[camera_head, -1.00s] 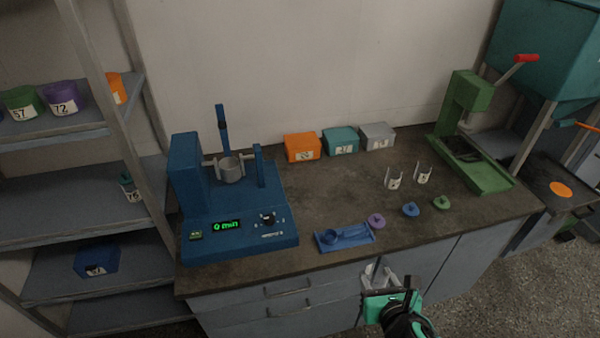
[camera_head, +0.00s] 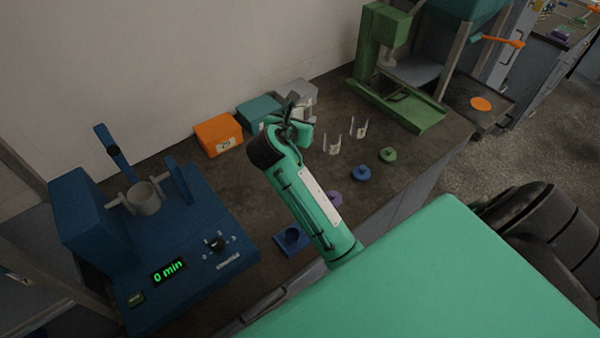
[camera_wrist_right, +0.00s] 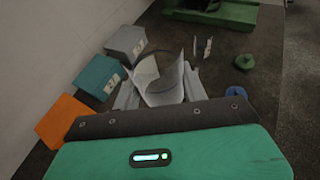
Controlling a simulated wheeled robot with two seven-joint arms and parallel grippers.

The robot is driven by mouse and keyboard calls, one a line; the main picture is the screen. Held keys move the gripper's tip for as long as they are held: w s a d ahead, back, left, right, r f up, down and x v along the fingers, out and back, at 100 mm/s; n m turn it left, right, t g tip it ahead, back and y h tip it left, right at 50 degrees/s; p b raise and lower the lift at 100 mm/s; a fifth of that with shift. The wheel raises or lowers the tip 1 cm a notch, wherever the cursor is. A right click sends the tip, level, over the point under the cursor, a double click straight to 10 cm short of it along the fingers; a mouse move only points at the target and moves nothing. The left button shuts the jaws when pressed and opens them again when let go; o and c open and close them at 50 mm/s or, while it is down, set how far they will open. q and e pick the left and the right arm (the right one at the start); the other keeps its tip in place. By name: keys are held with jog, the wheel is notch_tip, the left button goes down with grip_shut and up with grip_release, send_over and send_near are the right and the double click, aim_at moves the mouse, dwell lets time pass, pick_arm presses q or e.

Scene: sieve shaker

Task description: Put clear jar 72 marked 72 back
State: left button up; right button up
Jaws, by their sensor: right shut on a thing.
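In the right wrist view a clear, pale jar (camera_wrist_right: 162,86) sits between the fingers of my right gripper (camera_head: 298,108), which is shut on it. I cannot read a number on the held jar. My left gripper is not in view.
An orange box (camera_head: 218,135), a teal box (camera_head: 258,113) and a grey box (camera_head: 300,97) line the wall. Purple (camera_head: 334,200), blue (camera_head: 360,174) and green (camera_head: 388,154) lids lie in front. The blue shaker (camera_head: 150,240) is left, a green press (camera_head: 400,100) right.

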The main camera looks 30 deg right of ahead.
jog(key=shift+w+d+r+m+g+h, duration=0.25)
jog(key=shift+w+r+m+g+h, duration=0.2)
jog(key=shift+m+g, duration=0.3)
jog(key=shift+f, duration=0.35)
notch_tip(320, 180, down, 15)
jog(key=shift+r+p, duration=0.1)
jog(key=shift+p, duration=0.2)
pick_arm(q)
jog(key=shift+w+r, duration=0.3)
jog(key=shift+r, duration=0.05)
pick_arm(e)
jog(key=shift+h, duration=0.25)
jog(key=shift+f, duration=2.25)
jog(key=o, duration=1.1)
jog(key=shift+f, duration=0.1)
jog(key=shift+c, duration=0.2)
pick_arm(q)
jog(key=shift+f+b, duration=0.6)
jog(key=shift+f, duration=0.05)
pick_arm(e)
jog(key=v, duration=1.2)
jog(key=shift+r, duration=0.2)
